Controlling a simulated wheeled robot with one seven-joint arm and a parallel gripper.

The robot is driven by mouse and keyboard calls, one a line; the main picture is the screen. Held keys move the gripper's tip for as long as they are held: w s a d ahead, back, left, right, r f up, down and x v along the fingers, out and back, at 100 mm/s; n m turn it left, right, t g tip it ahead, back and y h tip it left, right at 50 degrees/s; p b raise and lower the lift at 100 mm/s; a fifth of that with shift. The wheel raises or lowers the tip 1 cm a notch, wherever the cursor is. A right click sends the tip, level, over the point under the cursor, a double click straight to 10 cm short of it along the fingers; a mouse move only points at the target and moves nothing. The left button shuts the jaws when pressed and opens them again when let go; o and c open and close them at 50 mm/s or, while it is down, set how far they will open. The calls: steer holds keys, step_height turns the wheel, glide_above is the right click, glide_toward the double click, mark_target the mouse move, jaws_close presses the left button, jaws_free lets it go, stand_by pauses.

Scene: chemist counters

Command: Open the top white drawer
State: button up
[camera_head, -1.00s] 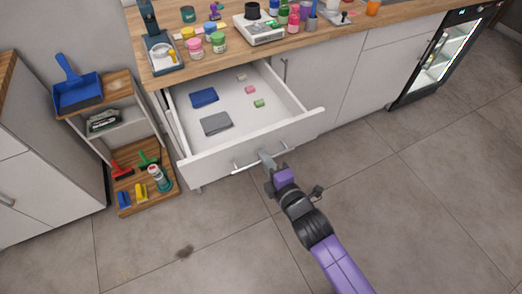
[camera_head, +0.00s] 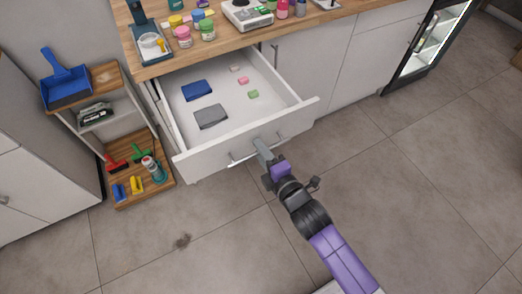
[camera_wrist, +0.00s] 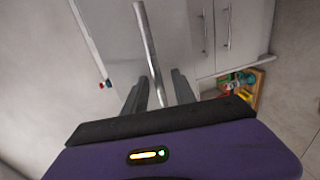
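The top white drawer (camera_head: 215,156) is pulled well out under the wooden counter, with its inside showing. Its metal bar handle (camera_head: 243,157) runs along the front and also shows in the wrist view (camera_wrist: 147,40). My gripper (camera_head: 261,148) is at the right part of this handle. In the wrist view, the bar passes between the two dark fingers of my gripper (camera_wrist: 158,88), and I take them as shut on it; the exact contact is hard to see. Inside the drawer lie a blue folded item (camera_head: 197,90), a grey one (camera_head: 211,116) and several small blocks.
The wooden counter (camera_head: 160,68) above holds jars, bottles and a scale (camera_head: 246,14). A low shelf unit (camera_head: 150,190) with a blue dustpan (camera_head: 65,88) and tools stands left of the drawer. A glass-door fridge (camera_head: 425,45) is at the right.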

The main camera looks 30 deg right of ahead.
steer(key=s+r, duration=0.1)
steer(key=s, duration=0.6)
steer(key=shift+s+r, duration=0.3)
steer(key=shift+s, duration=0.05)
stand_by(0.4)
steer(key=s+r+m, duration=0.3)
steer(key=s+m, duration=0.3)
steer(key=s, duration=0.2)
steer(key=s+r+m, duration=0.4)
steer(key=s+m, duration=0.2)
steer(key=s, duration=0.3)
steer(key=s+r+m+g, duration=0.1)
steer(key=s+r+m, duration=0.3)
steer(key=s+m, duration=0.2)
steer(key=v, duration=0.2)
steer(key=shift+s, duration=0.35)
